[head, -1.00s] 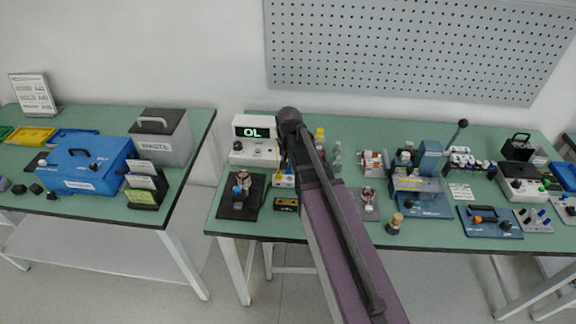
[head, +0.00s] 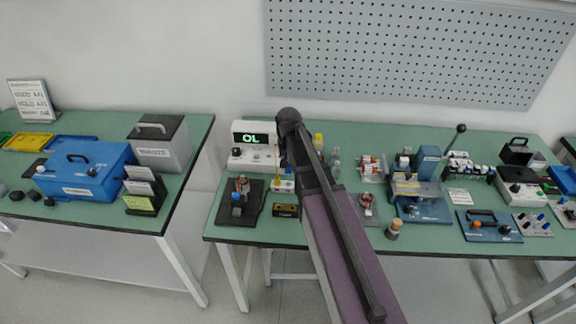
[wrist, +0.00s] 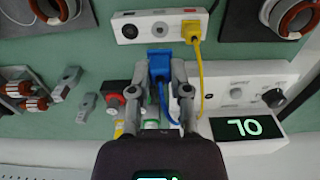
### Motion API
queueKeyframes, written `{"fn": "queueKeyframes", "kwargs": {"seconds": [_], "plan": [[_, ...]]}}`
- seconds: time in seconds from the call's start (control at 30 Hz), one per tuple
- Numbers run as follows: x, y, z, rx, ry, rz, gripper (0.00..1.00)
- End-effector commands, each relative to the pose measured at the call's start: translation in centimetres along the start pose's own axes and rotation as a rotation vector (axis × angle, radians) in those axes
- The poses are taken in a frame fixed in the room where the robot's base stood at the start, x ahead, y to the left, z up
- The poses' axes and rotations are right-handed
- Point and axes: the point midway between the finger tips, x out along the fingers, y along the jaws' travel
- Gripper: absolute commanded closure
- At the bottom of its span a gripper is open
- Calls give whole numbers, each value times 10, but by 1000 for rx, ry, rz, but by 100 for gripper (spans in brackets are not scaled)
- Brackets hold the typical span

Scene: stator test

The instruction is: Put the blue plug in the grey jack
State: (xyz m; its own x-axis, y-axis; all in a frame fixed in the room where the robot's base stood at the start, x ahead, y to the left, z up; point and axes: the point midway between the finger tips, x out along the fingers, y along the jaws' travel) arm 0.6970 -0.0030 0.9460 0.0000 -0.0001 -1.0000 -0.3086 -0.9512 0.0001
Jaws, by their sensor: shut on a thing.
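My gripper (wrist: 160,92) is shut on the blue plug (wrist: 160,66), with a finger on each side of it; a blue cord hangs from it. In the wrist view the plug is just short of a white jack box (wrist: 142,15), in line with its middle, grey jack (wrist: 159,29). The grey jack's face is visible, with a gap between it and the plug. A black jack (wrist: 129,31) is to its left. A yellow plug (wrist: 190,30) with a yellow cord sits at the right jack. In the head view my arm hides the gripper and blue plug; the jack box (head: 284,187) shows beside it.
A meter (head: 254,158) reading OL stands close behind the jack box. A black plate with a stator (head: 239,187) is left of it, and another stator (head: 366,203) is to the right. Bottles (head: 335,164) stand behind my arm.

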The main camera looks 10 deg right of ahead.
Motion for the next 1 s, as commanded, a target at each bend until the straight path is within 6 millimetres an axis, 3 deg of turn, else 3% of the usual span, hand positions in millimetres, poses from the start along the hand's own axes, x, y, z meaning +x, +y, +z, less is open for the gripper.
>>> {"fn": "queueKeyframes", "kwargs": {"seconds": [0.6,1.0], "plan": [[34,0,0,0,0,0,100],[41,0,0,0,0,0,100]]}}
